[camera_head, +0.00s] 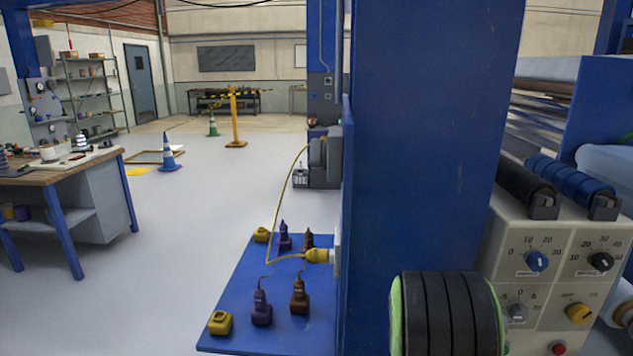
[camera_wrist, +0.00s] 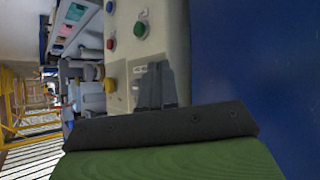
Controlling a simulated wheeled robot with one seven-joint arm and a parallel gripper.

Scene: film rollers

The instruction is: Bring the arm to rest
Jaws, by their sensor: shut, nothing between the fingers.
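My gripper (camera_wrist: 159,74) shows in the wrist view, with its two dark fingers close together and nothing between them. The fingers point toward a beige control panel (camera_wrist: 118,70) with green and red buttons. I cannot tell whether they touch it. The gripper's fingers do not show in the head view.
A blue column (camera_head: 425,130) fills the middle of the head view. Beside it, a blue shelf (camera_head: 235,310) holds several purple, brown and yellow items and a yellow cable (camera_head: 287,205). A control panel (camera_head: 540,290) with knobs stands right. Floor (camera_head: 180,230) is clear left of the shelf.

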